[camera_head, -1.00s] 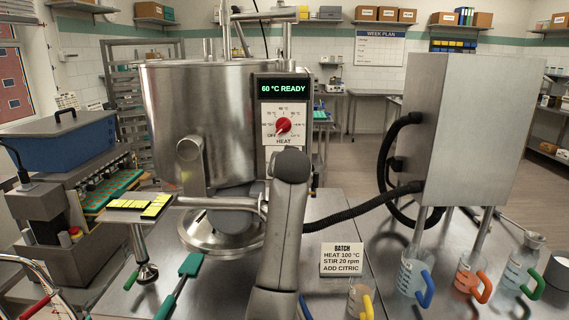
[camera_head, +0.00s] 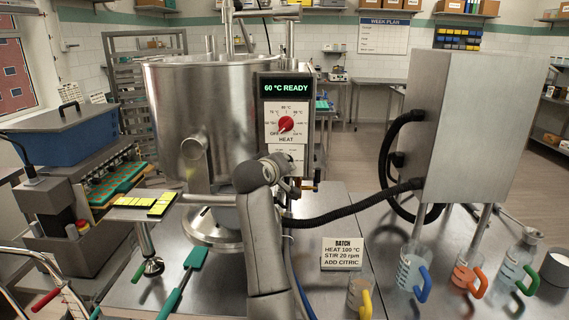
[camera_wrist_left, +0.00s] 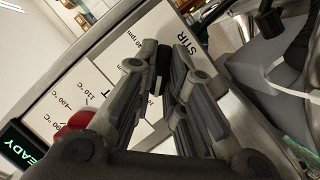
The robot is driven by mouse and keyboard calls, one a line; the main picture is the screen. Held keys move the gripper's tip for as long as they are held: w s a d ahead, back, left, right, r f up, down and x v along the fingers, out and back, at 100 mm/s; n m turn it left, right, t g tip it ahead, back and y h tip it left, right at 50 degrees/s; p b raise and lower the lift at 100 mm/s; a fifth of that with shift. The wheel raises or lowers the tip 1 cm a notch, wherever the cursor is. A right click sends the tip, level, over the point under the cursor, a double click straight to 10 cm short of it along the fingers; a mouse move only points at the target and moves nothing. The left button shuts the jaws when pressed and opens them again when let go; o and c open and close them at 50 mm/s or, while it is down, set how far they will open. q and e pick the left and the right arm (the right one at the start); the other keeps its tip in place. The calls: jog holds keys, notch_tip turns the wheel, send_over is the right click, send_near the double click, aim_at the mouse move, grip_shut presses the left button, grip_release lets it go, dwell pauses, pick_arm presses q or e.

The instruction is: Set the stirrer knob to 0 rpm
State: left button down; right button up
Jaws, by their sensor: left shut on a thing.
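The stirrer knob (camera_wrist_left: 163,58) shows only as a small dark piece between my left fingertips in the left wrist view. The pale STIR dial plate (camera_wrist_left: 152,30) lies behind it, with rpm marks partly readable. The knob's pointer is hidden, so its setting cannot be read. My left gripper (camera_wrist_left: 166,62) is shut on the knob, its fingers covering part of the plate. In the head view my left gripper (camera_head: 288,186) is at the panel under the red HEAT knob (camera_head: 286,124), and my wrist hides most of the STIR dial. My right gripper is not in view.
The display (camera_head: 285,87) reads 60 °C READY. The steel kettle (camera_head: 200,110) stands left of the panel. A black hose (camera_head: 345,212) runs right to a steel cabinet (camera_head: 470,125). A BATCH card (camera_head: 342,253) and several jugs stand on the table, right of my arm.

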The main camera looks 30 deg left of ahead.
pick_arm(q)
jog(key=shift+s+a+f+n+t+h+b, duration=0.1)
jog(key=shift+n+t+h, duration=0.15)
jog(key=shift+n+t, duration=0.75)
jog(key=shift+w+f+n+t+h+b, duration=0.15)
jog(key=shift+n+t+h, duration=0.1)
jog(key=shift+n, duration=1.4)
jog(key=shift+s+a+f+n+t+h+b, duration=0.15)
jog(key=shift+n+t, duration=0.5)
jog(key=shift+n, duration=0.7)
jog(key=shift+d, duration=0.1)
jog(key=c, duration=1.5)
grip_release()
jog(key=shift+s, duration=0.1)
jog(key=s+d, duration=0.2)
jog(key=s, duration=0.9)
jog(key=shift+s, duration=0.35)
jog(key=shift+a, duration=0.1)
